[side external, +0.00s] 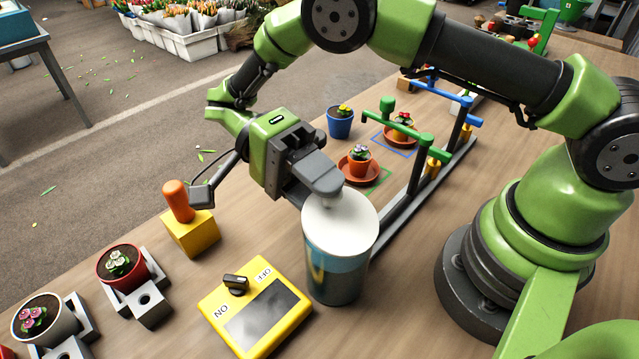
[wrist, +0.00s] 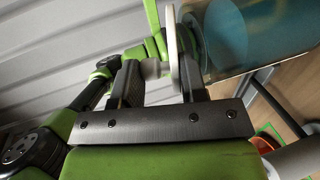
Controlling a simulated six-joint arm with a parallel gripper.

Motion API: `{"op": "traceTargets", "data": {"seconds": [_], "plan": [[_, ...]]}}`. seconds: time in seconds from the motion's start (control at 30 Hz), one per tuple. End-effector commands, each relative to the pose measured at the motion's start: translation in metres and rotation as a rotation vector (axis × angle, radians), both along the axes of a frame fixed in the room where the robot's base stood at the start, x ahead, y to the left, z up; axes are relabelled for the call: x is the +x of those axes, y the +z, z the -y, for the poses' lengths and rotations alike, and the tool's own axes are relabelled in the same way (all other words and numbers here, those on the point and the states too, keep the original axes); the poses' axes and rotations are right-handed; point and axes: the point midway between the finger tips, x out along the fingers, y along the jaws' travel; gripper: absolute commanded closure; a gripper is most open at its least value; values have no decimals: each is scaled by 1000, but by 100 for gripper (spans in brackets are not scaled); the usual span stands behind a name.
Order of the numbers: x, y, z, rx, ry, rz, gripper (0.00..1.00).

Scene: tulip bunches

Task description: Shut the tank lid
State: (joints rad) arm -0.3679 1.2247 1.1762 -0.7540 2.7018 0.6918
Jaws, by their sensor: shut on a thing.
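The tank (side external: 336,274) is a clear cylinder with blue-teal contents, upright on the table; its side fills the upper right of the wrist view (wrist: 262,35). The white round lid (side external: 345,218) is over the tank's top and shows nearly edge-on in the wrist view (wrist: 174,42). My gripper (side external: 325,194) is above the lid, shut on its knob, which sits between the fingers in the wrist view (wrist: 152,69). The lid looks very close to the rim; I cannot tell if it touches all round.
A yellow switch box (side external: 255,311) stands just left of the tank. A yellow block with an orange handle (side external: 188,222) and potted flowers (side external: 122,262) lie further left. A rail with green and blue arms (side external: 412,200) runs behind the tank, near small pots (side external: 358,164).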

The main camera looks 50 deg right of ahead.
Motion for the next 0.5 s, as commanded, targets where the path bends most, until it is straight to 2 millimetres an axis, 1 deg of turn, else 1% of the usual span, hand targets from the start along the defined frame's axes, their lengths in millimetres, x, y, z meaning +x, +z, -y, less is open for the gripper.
{"op": "traceTargets", "data": {"seconds": [0.27, 0.3, 0.33, 0.37, 0.5], "plan": [[-1, 0, 0, -5, -2, -7, 100], [-1, 0, 0, -5, -2, -7, 54], [-1, 0, 0, -5, -2, -7, 47], [-1, 0, 0, -5, -2, -6, 43], [-1, 0, 0, -3, -2, -4, 43]]}}
